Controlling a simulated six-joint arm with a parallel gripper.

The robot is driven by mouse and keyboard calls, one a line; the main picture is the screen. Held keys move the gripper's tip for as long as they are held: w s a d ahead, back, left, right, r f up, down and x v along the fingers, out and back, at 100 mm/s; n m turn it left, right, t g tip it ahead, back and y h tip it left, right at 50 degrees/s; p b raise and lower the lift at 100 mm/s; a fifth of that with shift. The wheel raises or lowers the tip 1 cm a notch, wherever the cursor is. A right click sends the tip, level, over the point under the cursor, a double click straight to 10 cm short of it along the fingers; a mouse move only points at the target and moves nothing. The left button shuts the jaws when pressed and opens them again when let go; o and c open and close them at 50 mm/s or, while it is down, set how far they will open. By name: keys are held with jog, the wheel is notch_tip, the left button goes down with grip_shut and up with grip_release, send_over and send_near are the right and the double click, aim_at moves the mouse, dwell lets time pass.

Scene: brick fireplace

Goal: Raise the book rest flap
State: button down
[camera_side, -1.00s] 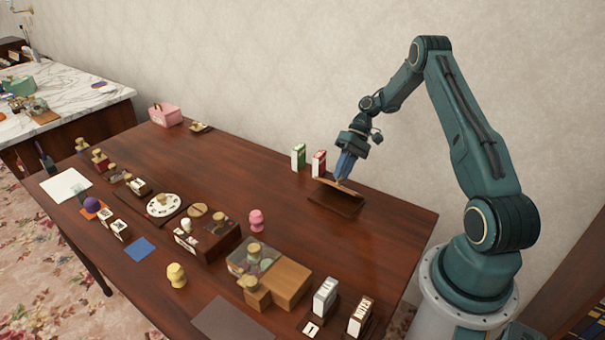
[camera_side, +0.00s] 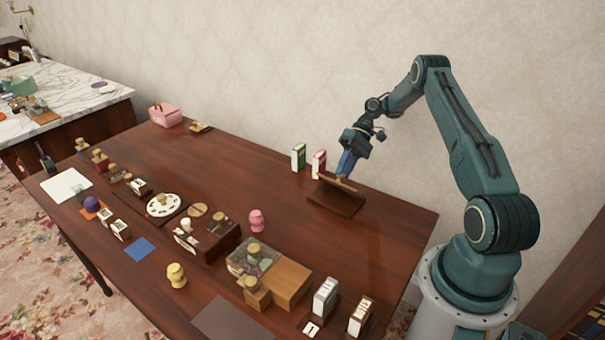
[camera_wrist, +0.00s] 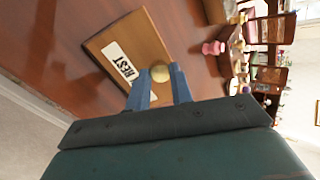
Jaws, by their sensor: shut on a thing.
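The book rest (camera_side: 333,203) lies on the table as a dark flat base in front of my arm. Its lighter brown flap (camera_side: 339,183) stands tilted up from the base in the side view. The wrist view shows the flap face (camera_wrist: 152,48) with a white label reading REST (camera_wrist: 121,63) and a round tan knob (camera_wrist: 160,73) near its edge. My gripper (camera_wrist: 161,80) has its blue fingers on either side of the knob, shut on it. In the side view my gripper (camera_side: 345,170) is at the flap's upper edge, where the knob is hard to see.
A green box (camera_side: 298,158) and a red-and-white box (camera_side: 319,163) stand close behind and left of the book rest. A pink figure (camera_side: 257,220) and a wooden block (camera_side: 285,284) stand to its front left. The table between is clear.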

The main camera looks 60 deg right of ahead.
jog(key=c, duration=1.2)
grip_release()
jog(key=shift+a+h, duration=0.6)
jog(key=shift+h, duration=0.1)
